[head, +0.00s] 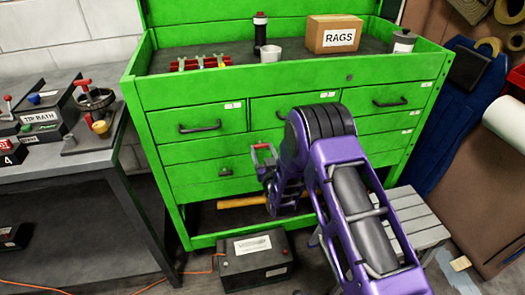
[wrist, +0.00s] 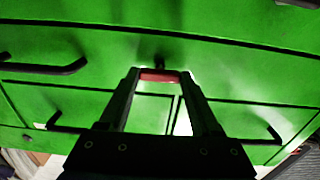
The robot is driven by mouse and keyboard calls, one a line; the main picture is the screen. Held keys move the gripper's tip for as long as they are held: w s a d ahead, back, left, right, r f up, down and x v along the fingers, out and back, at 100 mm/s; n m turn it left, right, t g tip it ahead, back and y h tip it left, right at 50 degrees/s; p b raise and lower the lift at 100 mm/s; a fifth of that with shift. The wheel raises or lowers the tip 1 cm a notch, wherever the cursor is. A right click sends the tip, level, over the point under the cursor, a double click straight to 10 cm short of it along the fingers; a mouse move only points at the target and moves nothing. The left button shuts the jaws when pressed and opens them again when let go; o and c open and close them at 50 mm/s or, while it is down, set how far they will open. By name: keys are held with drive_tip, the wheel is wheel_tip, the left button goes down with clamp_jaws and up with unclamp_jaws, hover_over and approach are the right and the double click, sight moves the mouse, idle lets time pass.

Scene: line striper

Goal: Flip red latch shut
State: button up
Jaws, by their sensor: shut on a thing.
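A small red bar, seemingly the red latch (wrist: 158,76), spans the gap between my fingertips in the wrist view. It also shows as a small red piece (head: 263,147) in the head view. My gripper (wrist: 160,82) is shut on it, with one finger at each end, in front of the green tool chest (head: 205,147). My purple arm hides part of the chest's drawers.
The chest top holds a rags box (head: 334,34), a dark bottle (head: 260,35), a white cup (head: 269,56) and a grey can (head: 403,41). Dark drawer handles (head: 200,127) stick out. A battery (head: 255,261) and a slatted stool (head: 418,218) stand below; a workbench (head: 70,160) is left.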

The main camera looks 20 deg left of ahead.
drive_tip(key=o, duration=1.4)
drive_tip(key=p+v, duration=0.1)
drive_tip(key=v, duration=1.6)
drive_tip(key=shift+s+d, duration=0.15)
drive_tip(key=shift+d, duration=0.05)
